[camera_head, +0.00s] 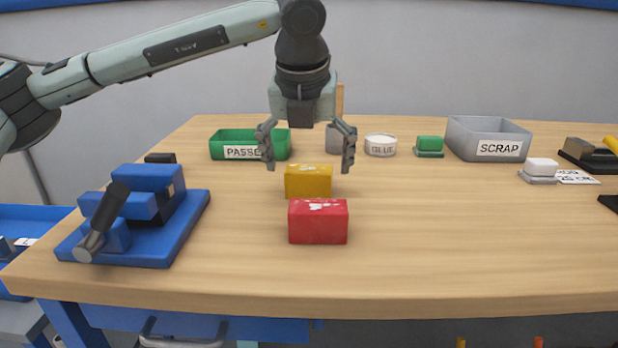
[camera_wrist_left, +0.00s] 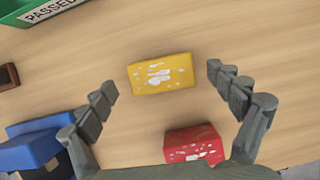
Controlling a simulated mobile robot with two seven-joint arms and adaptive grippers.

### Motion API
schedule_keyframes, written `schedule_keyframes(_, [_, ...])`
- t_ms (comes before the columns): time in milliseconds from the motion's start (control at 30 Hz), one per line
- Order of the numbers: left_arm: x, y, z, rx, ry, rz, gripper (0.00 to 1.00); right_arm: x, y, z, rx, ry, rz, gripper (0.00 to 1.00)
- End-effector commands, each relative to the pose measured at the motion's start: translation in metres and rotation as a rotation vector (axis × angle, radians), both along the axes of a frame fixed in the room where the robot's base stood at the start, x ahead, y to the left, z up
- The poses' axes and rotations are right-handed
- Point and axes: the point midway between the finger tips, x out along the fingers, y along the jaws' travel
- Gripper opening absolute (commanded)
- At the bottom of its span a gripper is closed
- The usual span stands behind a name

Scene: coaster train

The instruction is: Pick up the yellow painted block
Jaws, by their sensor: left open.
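The yellow painted block (camera_head: 308,183) lies on the wooden table, behind a red block (camera_head: 319,224). Its top carries white patches. My left gripper (camera_head: 306,160) is open and empty above the yellow block, its fingers pointing down to either side. In the left wrist view the yellow block (camera_wrist_left: 161,74) shows whole, ahead of and between the open fingers (camera_wrist_left: 162,80), touching neither. The red block (camera_wrist_left: 194,143) shows nearer the palm, partly hidden by the gripper. My right gripper is not in view.
A blue vise-like fixture (camera_head: 140,250) stands at left. Behind are a green PASSED tray (camera_head: 222,151), a white GLUE tub (camera_head: 380,146) and a grey SCRAP bin (camera_head: 480,145). A green block (camera_head: 429,144) and a white block (camera_head: 541,167) sit at right. The table's front right is clear.

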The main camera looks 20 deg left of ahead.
Motion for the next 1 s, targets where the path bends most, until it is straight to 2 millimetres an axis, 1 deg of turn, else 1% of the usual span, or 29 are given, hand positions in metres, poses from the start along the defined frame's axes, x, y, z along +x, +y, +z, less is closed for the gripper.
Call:
schedule_keyframes(33, [0.002,0.001,-0.006,0.001,0.003,0.001,0.91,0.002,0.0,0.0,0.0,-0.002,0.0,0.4])
schedule_keyframes(167, [0.007,0.002,-0.017,0.001,0.001,0.0,0.91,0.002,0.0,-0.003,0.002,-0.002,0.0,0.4])
schedule_keyframes(400, [0.008,0.001,-0.019,-0.001,0.0,-0.001,0.91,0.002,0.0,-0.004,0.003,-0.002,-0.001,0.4])
schedule_keyframes(467, [0.008,0.001,-0.019,-0.001,0.001,-0.001,0.85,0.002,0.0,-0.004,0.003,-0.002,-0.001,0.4])
schedule_keyframes(900, [0.008,0.001,-0.019,-0.001,0.001,-0.001,0.31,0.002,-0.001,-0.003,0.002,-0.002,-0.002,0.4])
schedule_keyframes(967, [0.008,0.001,-0.019,-0.001,0.001,-0.001,0.23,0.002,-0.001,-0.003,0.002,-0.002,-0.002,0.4])
schedule_keyframes(1000, [0.008,0.001,-0.018,-0.001,-0.002,-0.001,0.23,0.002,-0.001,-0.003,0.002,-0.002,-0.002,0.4])
